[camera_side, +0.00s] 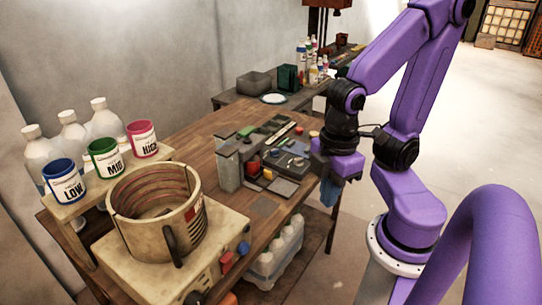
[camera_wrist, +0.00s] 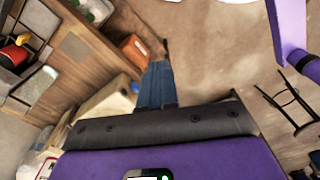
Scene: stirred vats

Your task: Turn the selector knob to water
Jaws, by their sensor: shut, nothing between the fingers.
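The vat (camera_side: 155,215) is a tan round pot with coils inside and a dark upright handle. It stands on a pale base (camera_side: 130,265) at the front left. Along the base's right side are a blue knob (camera_side: 243,248), a red knob (camera_side: 226,262) and dark knobs lower down. I cannot tell which is the selector, and no water marking is readable. My gripper (camera_side: 328,192) has blue fingers pointing down, shut and empty, beyond the bench's right edge and apart from the knobs. Its fingers also show in the wrist view (camera_wrist: 157,82), shut together.
LOW (camera_side: 66,187), MID (camera_side: 113,165) and HIGH (camera_side: 150,144) pots stand on a wooden rack, with clear bottles (camera_side: 103,120) behind. Grey blocks (camera_side: 230,165) and small tools crowd the bench (camera_side: 195,135) between vat and gripper. Jugs (camera_side: 275,255) sit below. Open floor lies right of the bench.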

